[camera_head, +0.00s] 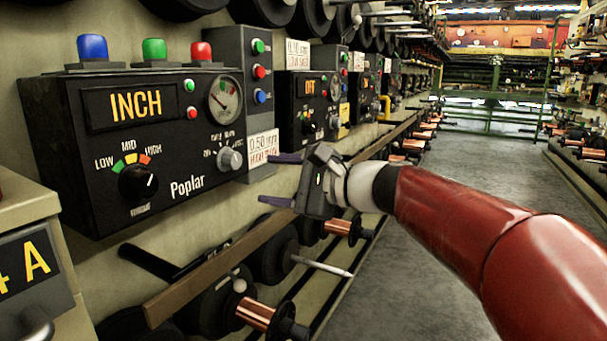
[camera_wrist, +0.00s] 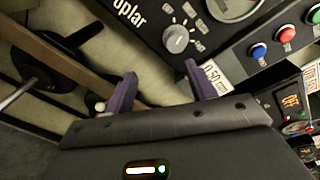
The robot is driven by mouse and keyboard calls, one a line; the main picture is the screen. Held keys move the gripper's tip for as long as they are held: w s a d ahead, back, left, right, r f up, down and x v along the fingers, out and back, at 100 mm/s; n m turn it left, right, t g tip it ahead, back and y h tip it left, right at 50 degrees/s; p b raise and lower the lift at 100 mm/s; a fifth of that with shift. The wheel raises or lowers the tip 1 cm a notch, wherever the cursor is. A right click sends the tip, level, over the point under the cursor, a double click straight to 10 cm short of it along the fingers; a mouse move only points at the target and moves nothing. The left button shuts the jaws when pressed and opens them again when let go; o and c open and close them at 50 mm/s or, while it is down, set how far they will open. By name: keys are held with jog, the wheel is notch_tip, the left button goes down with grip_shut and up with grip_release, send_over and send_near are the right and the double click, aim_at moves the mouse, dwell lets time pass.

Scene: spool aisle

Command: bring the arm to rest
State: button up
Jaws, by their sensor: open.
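My gripper (camera_head: 280,180) is at the end of my red arm, in front of the panel wall in the head view. Its two purple fingers point left and stand apart with nothing between them. In the wrist view the gripper (camera_wrist: 158,88) also shows open and empty. It is just below and right of the black Poplar control box (camera_head: 130,145), near a white 0.50 mm label (camera_head: 263,147). I cannot tell whether it touches anything. The box has a grey knob (camera_head: 229,159), which also shows in the wrist view (camera_wrist: 178,39).
A wooden rail (camera_head: 215,262) runs along the wall below my gripper, with copper spools (camera_head: 255,314) under it. More control boxes (camera_head: 305,108) line the wall. A cabinet (camera_head: 30,205) stands at the left. The grey aisle floor (camera_head: 450,190) is open at the right.

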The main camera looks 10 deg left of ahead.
jog(key=s+d+f+n+h+p, duration=0.5)
jog(key=s+d+f+h, duration=0.2)
jog(key=s+d, duration=0.4)
jog(key=s+d+f+n+g+h+p, duration=0.1)
jog(key=s+d+f+n+h+p, duration=0.3)
jog(key=s+d, duration=0.8)
jog(key=d+f+n+h, duration=0.2)
jog(key=d+f+h, duration=0.1)
jog(key=h, duration=0.1)
jog(key=shift+s+p, duration=0.2)
jog(key=shift+p, duration=0.15)
